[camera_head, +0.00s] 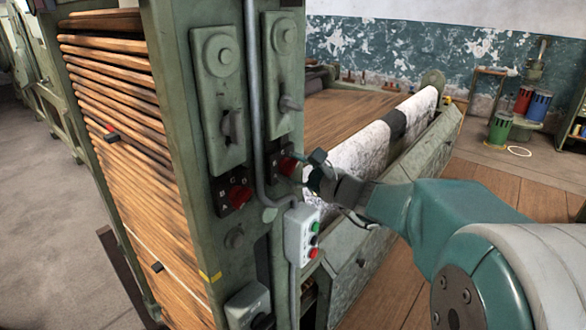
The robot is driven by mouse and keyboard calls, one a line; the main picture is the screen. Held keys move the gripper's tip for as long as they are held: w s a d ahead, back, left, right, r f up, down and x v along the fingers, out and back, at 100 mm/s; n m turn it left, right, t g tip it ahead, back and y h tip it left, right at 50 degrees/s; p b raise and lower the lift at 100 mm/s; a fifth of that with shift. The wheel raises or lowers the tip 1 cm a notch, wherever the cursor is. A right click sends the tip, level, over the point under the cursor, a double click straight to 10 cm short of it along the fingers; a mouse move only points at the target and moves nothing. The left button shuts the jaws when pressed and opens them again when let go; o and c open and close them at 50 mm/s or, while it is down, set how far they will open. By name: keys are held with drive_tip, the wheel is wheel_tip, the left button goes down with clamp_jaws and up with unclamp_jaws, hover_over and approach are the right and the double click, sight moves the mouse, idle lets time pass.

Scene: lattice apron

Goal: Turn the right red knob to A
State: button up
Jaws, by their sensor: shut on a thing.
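The right red knob (287,166) sits on a small dark plate (276,158) on the green machine's front panel, below a lever plate. My gripper (301,167) reaches in from the right and its fingers are shut at this knob, covering part of it. The knob's pointing direction and most of its plate's letters are too small or hidden to read. The left red knob (238,196) is on a similar dark plate with white letters, lower and to the left, untouched.
A grey conduit (252,100) runs down between the two knob plates. A grey button box (301,235) with green and red buttons stands out just below my gripper. A white fabric roll (362,150) lies behind my wrist. Coloured canisters (524,100) stand far right.

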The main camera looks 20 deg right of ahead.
drive_tip(key=n, duration=0.4)
drive_tip(key=shift+n, duration=0.3)
drive_tip(key=n, duration=0.9)
drive_tip(key=shift+f, duration=0.1)
drive_tip(key=n, duration=0.4)
drive_tip(key=shift+f+n, duration=0.1)
drive_tip(key=shift+n, duration=0.2)
drive_tip(key=n, duration=0.4)
drive_tip(key=shift+f, duration=0.1)
drive_tip(key=n, duration=0.9)
drive_tip(key=shift+f, duration=0.1)
drive_tip(key=shift+n, duration=2)
